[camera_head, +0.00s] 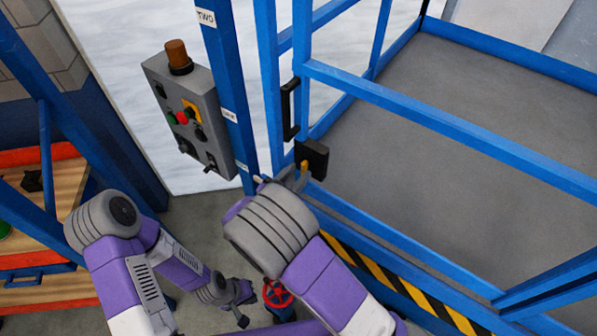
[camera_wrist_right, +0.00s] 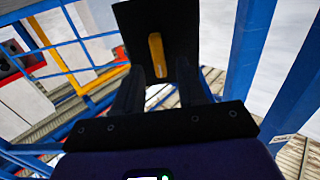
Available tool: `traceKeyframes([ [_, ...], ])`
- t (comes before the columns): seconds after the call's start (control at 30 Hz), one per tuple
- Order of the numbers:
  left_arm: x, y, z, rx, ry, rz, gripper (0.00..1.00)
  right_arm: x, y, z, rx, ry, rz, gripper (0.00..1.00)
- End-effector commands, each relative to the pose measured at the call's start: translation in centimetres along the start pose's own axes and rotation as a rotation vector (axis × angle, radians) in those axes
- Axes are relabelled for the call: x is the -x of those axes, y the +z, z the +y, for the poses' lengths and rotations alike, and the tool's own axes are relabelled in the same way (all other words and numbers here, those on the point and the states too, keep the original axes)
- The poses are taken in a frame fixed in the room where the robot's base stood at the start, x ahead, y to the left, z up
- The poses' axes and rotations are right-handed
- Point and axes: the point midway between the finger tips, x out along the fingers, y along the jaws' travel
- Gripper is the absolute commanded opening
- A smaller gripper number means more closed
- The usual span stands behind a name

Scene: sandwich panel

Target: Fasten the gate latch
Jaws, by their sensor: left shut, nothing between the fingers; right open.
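The gate latch is a black box (camera_head: 317,150) with a yellow lever (camera_head: 304,166), on the blue gate frame beside a black pull handle (camera_head: 290,108). My right gripper (camera_head: 292,180) is just below and in front of the latch; my forearm partly hides it. In the right wrist view the open fingers (camera_wrist_right: 158,88) point at the black latch box (camera_wrist_right: 180,30), with the yellow lever (camera_wrist_right: 157,55) upright between their lines. I cannot tell whether they touch it. My left gripper (camera_head: 242,308) is low at the bottom, shut and empty.
A grey control box (camera_head: 190,115) with buttons and a brown top lamp hangs left of the labelled blue post (camera_head: 225,70). A red valve wheel (camera_head: 278,293) is near my left gripper. Blue rails and a grey platform floor (camera_head: 440,120) fill the right; a wooden shelf stands left.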

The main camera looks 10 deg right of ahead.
Motion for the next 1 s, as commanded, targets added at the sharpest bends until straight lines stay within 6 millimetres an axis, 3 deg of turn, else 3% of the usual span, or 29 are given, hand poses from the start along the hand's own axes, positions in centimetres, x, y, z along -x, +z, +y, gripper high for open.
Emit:
traceKeyframes([
  [0.2, -0.9, 0.0, -0.3, 0.000, 0.000, 0.000, 0.00, 3.9, 0.1, -0.1, -0.001, -0.004, -0.001, 0.40],
  [0.4, -1.1, -0.1, -0.4, 0.000, 0.000, 0.000, 0.00, 5.9, 0.1, 0.0, 0.000, -0.002, 0.000, 0.40],
  [1.0, -1.1, -0.1, -0.4, 0.000, 0.000, 0.000, 0.00, 6.0, 0.2, 0.0, 0.002, -0.004, -0.004, 0.40],
])
